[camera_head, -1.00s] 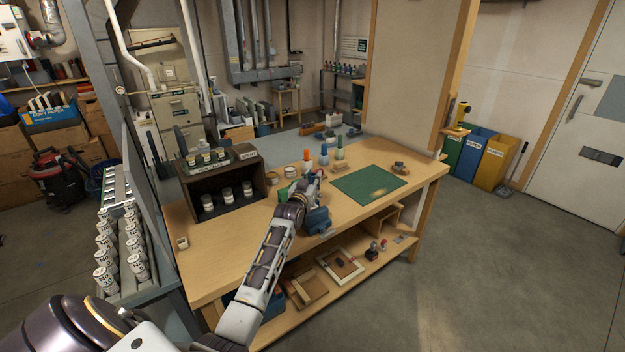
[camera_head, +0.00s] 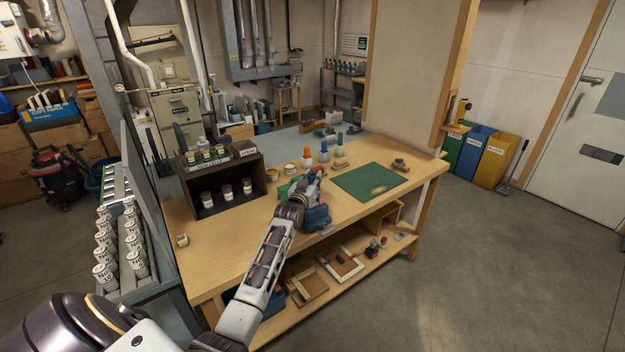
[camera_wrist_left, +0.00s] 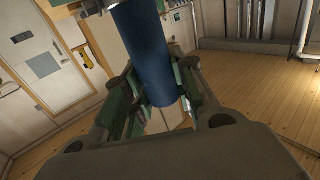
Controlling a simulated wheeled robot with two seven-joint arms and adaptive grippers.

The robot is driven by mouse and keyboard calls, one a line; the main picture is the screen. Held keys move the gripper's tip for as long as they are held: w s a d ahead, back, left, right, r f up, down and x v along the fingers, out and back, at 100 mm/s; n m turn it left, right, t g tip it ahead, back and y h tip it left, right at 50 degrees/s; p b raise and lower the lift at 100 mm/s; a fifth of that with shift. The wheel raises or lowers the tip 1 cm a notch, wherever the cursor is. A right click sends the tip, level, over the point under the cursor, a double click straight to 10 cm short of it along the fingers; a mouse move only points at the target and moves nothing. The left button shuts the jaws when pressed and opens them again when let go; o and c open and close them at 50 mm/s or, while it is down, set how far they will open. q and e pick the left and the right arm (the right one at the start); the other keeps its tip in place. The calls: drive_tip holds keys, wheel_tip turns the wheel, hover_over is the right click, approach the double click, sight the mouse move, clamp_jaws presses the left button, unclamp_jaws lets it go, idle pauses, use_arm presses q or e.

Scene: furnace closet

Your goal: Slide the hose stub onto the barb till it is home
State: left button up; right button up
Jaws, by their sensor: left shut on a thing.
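The hose stub (camera_wrist_left: 147,48) is a dark blue cylinder in the left wrist view, between the dark green fingers of my left gripper (camera_wrist_left: 160,80). The gripper is shut on it. In the head view my left gripper (camera_head: 313,178) is over the workbench, just above and behind a blue vise-like block (camera_head: 318,218). It is small and partly hidden by my wrist there. I cannot make out the barb in either view, nor whether the stub touches it. My right gripper is not in view.
The wooden workbench (camera_head: 222,245) carries a dark box (camera_head: 227,190) with jars at left, coloured bottles (camera_head: 323,152) behind my gripper, and a green mat (camera_head: 370,183) at right. A tall panel (camera_head: 412,75) rises behind the mat. The bench's front left is mostly bare.

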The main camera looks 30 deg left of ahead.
use_arm(q)
drive_tip(key=shift+f+b, duration=0.5)
drive_tip(key=shift+f, duration=0.5)
drive_tip(key=o, duration=1.1)
drive_tip(key=shift+s, duration=0.1)
drive_tip(key=shift+p+v, duration=0.8)
drive_tip(key=shift+v, duration=0.05)
drive_tip(key=shift+p+v, duration=2.05)
drive_tip(key=shift+v, duration=1)
